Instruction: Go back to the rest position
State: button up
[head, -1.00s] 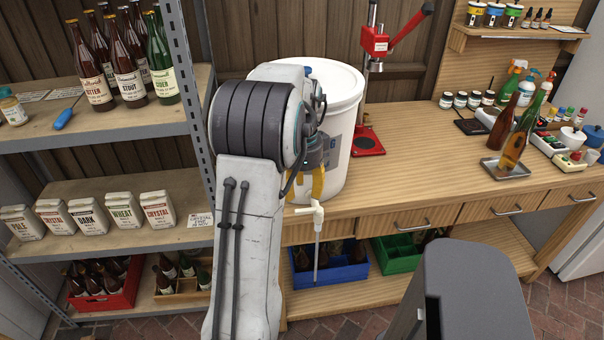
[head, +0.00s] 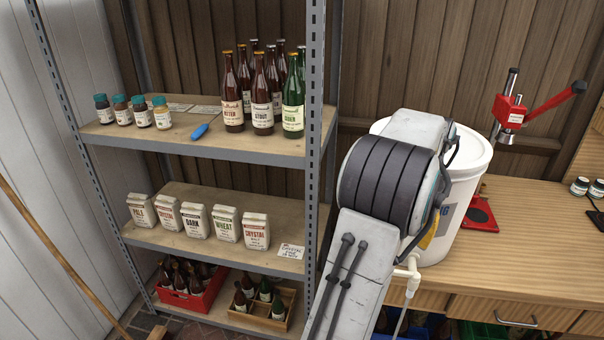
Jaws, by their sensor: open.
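My gripper (head: 430,235) shows only in part at the right of the head view, as a small yellow piece below my arm's upper joint. My own arm hides most of it. It hangs in front of the white bucket (head: 466,195), and nothing is seen held in it. Whether it touches the bucket cannot be told. The bucket stands on the wooden workbench (head: 540,245), with a pale tap (head: 408,275) low at its front.
A metal shelf rack (head: 316,130) stands left, holding labelled bottles (head: 262,100), small jars (head: 141,112) and grain bags (head: 195,220). A red crate (head: 195,292) and a wooden crate (head: 262,308) sit low. A broom handle (head: 50,255) leans left.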

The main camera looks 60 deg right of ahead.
dwell(0.3)
jog(key=w+a+r+n+t+h, duration=0.1)
jog(key=w+a+r+n, duration=0.1)
jog(key=w+a+n, duration=0.65)
jog(key=w+a+r+n, duration=0.2)
jog(key=w+a+n, duration=0.4)
jog(key=w+a, duration=0.5)
jog(key=s+a+f+n+t, duration=0.1)
jog(key=a+n, duration=0.7)
jog(key=a, duration=0.3)
jog(key=s+a+f+n+t+y, duration=0.1)
jog(key=s+a+f+n, duration=0.1)
jog(key=a+n, duration=0.7)
jog(key=shift+s+a+f+t, duration=0.3)
jog(key=shift+a+t, duration=0.1)
jog(key=shift+a, duration=0.85)
